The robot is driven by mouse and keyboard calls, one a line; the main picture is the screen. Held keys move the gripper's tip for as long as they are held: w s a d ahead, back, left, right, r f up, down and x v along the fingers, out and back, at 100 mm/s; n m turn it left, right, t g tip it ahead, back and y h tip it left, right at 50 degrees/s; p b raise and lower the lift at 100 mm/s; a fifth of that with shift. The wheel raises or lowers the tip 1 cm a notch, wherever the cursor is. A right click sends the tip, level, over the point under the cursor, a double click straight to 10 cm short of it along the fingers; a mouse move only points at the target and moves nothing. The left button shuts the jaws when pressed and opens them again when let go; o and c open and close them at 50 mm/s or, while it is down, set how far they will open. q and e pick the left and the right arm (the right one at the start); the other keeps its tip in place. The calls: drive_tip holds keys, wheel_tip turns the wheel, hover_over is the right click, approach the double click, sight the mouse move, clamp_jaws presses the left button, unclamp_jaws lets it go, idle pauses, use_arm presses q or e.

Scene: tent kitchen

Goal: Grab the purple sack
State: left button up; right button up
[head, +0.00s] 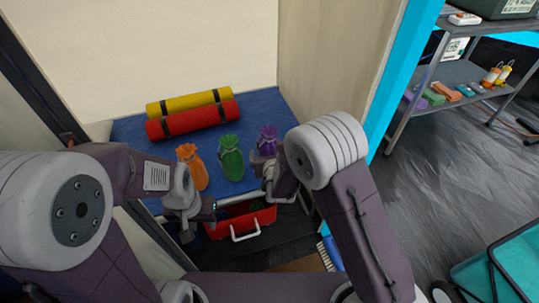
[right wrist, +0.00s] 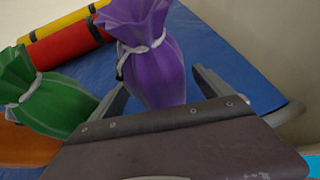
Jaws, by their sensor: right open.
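The purple sack (head: 268,139), tied with a pale cord, stands on the blue surface (head: 135,128) at the right of a row of sacks. The green sack (head: 231,160) is beside it, and the orange sack (head: 194,165) is at the left. My right gripper (head: 267,168) is open just in front of the purple sack. In the right wrist view the purple sack (right wrist: 157,72) shows between the two spread fingers; I cannot tell if they touch it. My left gripper (head: 208,212) is low, in front of the orange sack; its jaw opening is unclear.
A red roll (head: 192,119) and a yellow roll (head: 190,100) lie behind the sacks. A red crate (head: 262,219) with a white handle sits below the blue surface's front edge. A wall (head: 340,55) rises close at the right. A grey shelf (head: 465,75) stands farther right.

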sight(272, 145)
drive_tip(key=shift+w+f, duration=0.25)
drive_tip(key=shift+w, duration=0.15)
drive_tip(key=shift+s+r, duration=0.1)
drive_tip(key=shift+r, duration=0.1)
drive_tip(key=c, duration=1.7)
drive_tip(key=shift+r+p, duration=0.4)
drive_tip(key=shift+r, duration=0.1)
drive_tip(key=r+p, duration=0.3)
drive_tip(key=r, duration=0.1)
drive_tip(key=shift+d, duration=0.3)
drive_tip(key=s+d+r+b, duration=0.2)
drive_tip(key=d+r+b, duration=0.4)
drive_tip(key=d+b, duration=0.4)
drive_tip(key=shift+d+b, duration=0.35)
drive_tip(key=shift+b, duration=0.05)
